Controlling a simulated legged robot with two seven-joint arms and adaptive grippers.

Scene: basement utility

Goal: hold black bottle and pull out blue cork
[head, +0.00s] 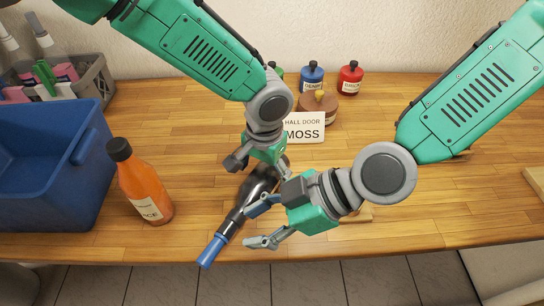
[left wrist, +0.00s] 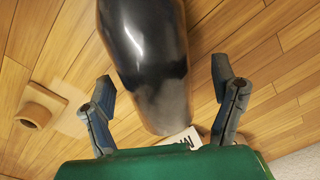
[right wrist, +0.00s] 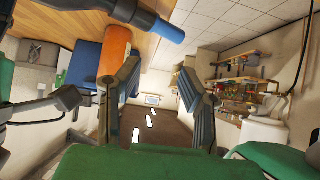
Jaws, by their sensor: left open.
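The black bottle (head: 262,182) lies on the wooden table, its neck pointing toward the front edge. The blue cork (head: 211,250) is in its mouth, at or just past that edge. My left gripper (head: 256,162) is over the bottle body, partly hidden by its own arm. In the left wrist view, the bottle body (left wrist: 145,55) lies between the spread, open fingers (left wrist: 162,72), with gaps on both sides. My right gripper (head: 252,227) is open and empty, to the right of the neck and cork. In the right wrist view, the cork (right wrist: 158,25) shows above the fingers (right wrist: 160,67).
An orange bottle (head: 147,187) stands left of the black bottle, beside a blue bin (head: 85,150). A grey crate (head: 97,80) is behind the bin. A MOSS sign (head: 305,133), a blue jar (head: 312,79) and a red jar (head: 350,80) stand at the back.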

